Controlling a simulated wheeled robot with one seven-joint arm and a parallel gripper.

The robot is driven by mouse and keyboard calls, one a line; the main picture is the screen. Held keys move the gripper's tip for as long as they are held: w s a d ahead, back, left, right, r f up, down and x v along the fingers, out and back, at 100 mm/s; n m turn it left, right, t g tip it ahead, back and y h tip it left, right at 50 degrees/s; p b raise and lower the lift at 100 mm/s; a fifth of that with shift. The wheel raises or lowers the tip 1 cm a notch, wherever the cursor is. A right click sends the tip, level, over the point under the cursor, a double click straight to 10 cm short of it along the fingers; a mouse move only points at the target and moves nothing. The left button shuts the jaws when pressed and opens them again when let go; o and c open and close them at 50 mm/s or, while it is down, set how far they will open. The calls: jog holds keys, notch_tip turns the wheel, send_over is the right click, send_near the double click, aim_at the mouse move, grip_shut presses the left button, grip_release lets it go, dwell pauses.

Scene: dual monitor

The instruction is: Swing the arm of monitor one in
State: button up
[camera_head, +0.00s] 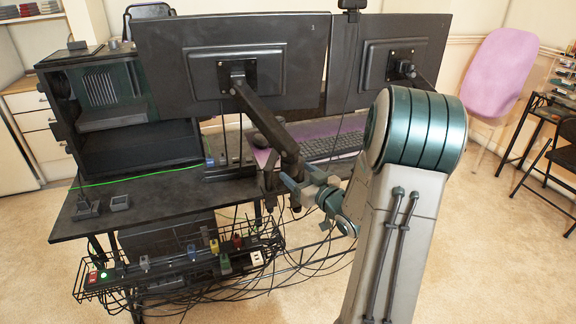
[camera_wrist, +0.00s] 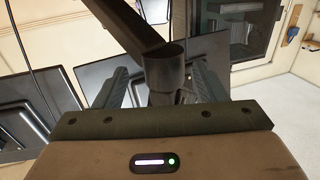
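Monitor one (camera_head: 232,62) is the left screen, seen from behind. Its dark arm (camera_head: 262,117) slopes from the back mount down and right to an elbow joint (camera_head: 290,153). In the wrist view, the monitor arm (camera_wrist: 125,25) runs down to a round joint (camera_wrist: 166,68). The two fingers of my gripper (camera_wrist: 160,76) stand apart on either side of this joint, with visible gaps. The gripper looks open, with the joint between its fingers.
The second monitor (camera_head: 372,60) stands at right, partly behind my arm. An open computer case (camera_head: 128,135) fills the desk's left side. A cable basket (camera_head: 175,270) with loose cables (camera_head: 300,262) hangs below the desk's near edge. A pink chair (camera_head: 500,70) stands far right.

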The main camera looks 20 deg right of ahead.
jog(key=s+d, duration=0.1)
jog(key=s, duration=0.6)
jog(key=shift+s+r, duration=0.25)
jog(key=shift+w+d, duration=0.1)
jog(key=a+r+m+g+h+p, duration=0.2)
jog(key=a+r+g+h+p, duration=0.3)
jog(key=g+h, duration=0.15)
jog(key=s+a+r+g+y+p, duration=0.2)
jog(key=s+a+g, duration=0.2)
jog(key=s+a, duration=0.3)
jog(key=s+a+r+g+y+p, duration=0.1)
jog(key=s+a+r+g+p, duration=0.1)
jog(key=s+a, duration=0.5)
jog(key=s+r+g, duration=0.1)
jog(key=s+g, duration=0.1)
jog(key=s, duration=0.2)
jog(key=shift+a+r+y+p, duration=0.2)
jog(key=shift+r+y+p, duration=0.15)
jog(key=shift+p, duration=0.05)
